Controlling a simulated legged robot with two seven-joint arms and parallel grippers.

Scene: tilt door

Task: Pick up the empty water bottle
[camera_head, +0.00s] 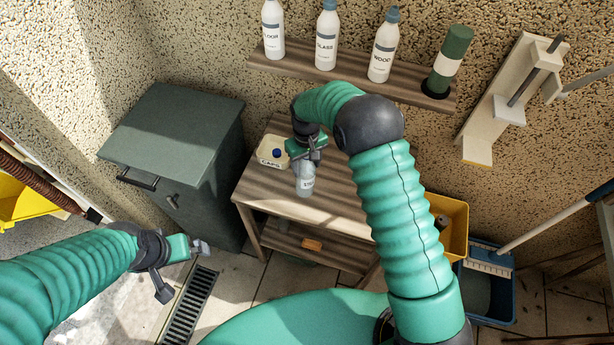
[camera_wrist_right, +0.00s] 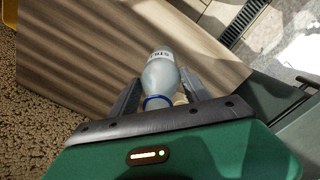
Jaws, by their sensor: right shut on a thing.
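A pale translucent bottle with a white label (camera_head: 305,184) is at the small wooden table. My right gripper (camera_head: 308,158) comes from above and is shut on its upper part. In the right wrist view the bottle (camera_wrist_right: 162,75) sits between the two fingers (camera_wrist_right: 160,98), with a blue ring at its neck. The frames do not clearly show whether its base touches the tabletop. My left gripper (camera_head: 184,269) is open and empty at the lower left, above the floor and away from the table.
A cream box marked CAPS (camera_head: 270,158) stands on the wooden table (camera_head: 340,200) beside the bottle. A dark green cabinet (camera_head: 175,125) is to the left. A wall shelf (camera_head: 300,76) with several bottles is behind. A yellow bin (camera_head: 453,212) and blue bucket (camera_head: 490,310) are right.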

